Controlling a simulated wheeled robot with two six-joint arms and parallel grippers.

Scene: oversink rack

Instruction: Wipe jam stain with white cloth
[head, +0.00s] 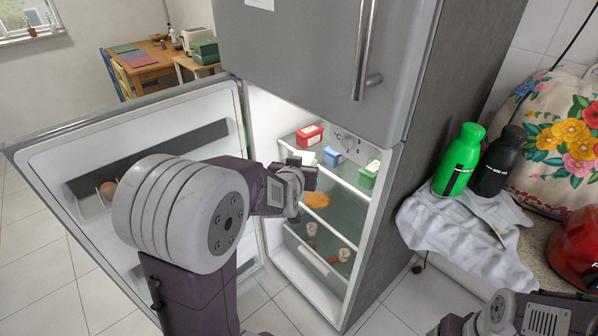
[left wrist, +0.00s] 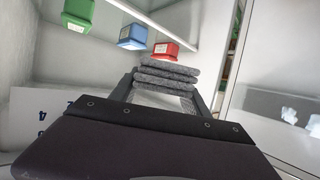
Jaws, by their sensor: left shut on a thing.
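An orange jam stain (head: 316,200) lies on a fridge shelf just right of and below the gripper. The cloth appears above it and apart from it. The stain does not show in the left wrist view. Only parts of my right arm show at the lower right.
Red (head: 309,135), blue (head: 332,156) and green (head: 369,174) boxes stand on the upper shelf close to the gripper. Jars (head: 344,255) stand lower down. The open fridge door (head: 75,160) is on the left. Green and black bottles (head: 459,160) stand on the counter at right.

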